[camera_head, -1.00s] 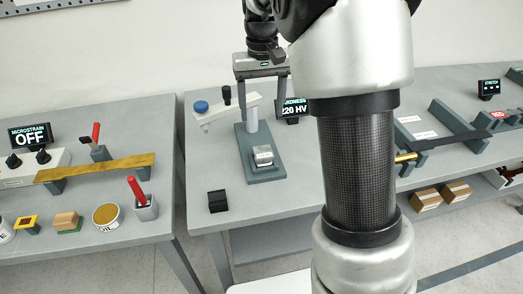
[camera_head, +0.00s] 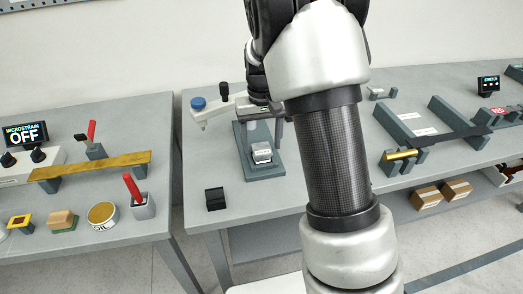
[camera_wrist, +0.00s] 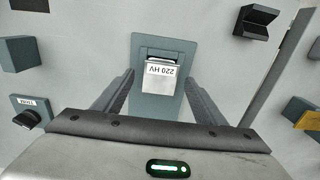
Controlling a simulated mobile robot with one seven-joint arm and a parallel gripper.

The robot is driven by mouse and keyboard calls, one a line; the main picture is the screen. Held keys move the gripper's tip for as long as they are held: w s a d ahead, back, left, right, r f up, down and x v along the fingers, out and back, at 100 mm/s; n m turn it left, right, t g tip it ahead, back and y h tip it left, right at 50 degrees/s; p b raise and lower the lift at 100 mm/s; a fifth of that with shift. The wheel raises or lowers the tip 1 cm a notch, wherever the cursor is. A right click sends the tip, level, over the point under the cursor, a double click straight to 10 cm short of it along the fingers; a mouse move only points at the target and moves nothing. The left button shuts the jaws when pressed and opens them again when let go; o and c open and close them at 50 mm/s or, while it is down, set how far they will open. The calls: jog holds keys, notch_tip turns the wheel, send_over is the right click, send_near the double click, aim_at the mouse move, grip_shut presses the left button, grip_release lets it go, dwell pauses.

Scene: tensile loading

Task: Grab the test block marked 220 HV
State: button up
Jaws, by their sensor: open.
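The test block marked 220 HV (camera_head: 262,153) is a small silvery-white block on the grey base of the hardness tester (camera_head: 265,172). In the wrist view the block (camera_wrist: 160,77) shows its label upside down, and it sits on the grey-green base plate (camera_wrist: 172,105). My gripper (camera_wrist: 160,84) is open and empty, with one dark finger on each side of the block in that picture. I cannot tell how high the fingers are above it. In the head view my arm hides most of the gripper and the tester's display.
The tester's arm with a blue knob (camera_head: 198,103) stands left of my gripper. A small black holder (camera_head: 215,198) sits near the bench's front edge. A grey fixture with a dark strip (camera_head: 447,138) lies at the right. The left table holds several small items.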

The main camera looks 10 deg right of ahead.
jog(key=c, duration=1.4)
